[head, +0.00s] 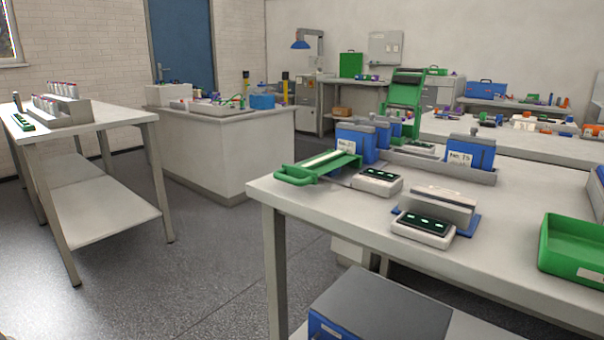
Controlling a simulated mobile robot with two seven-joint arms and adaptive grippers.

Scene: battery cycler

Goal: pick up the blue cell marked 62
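Several blue cells stand in the grey tray on the near right table. One blue cell with a white label (355,144) is at the tray's left end, with other blue cells (381,132) partly hidden behind it. Another blue cell with a white label (471,157) stands toward the tray's right end. The label marks are too small to read surely, so I cannot tell which cell is marked 62. Neither of my grippers is in view.
The near table (340,206) also holds a green-handled tool (318,167), two white devices with dark displays (377,181) (423,228), a plate on a blue base (438,205) and a green bin (575,247). A left table (95,117) holds a rack (62,109). Grey floor (205,250) between is clear.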

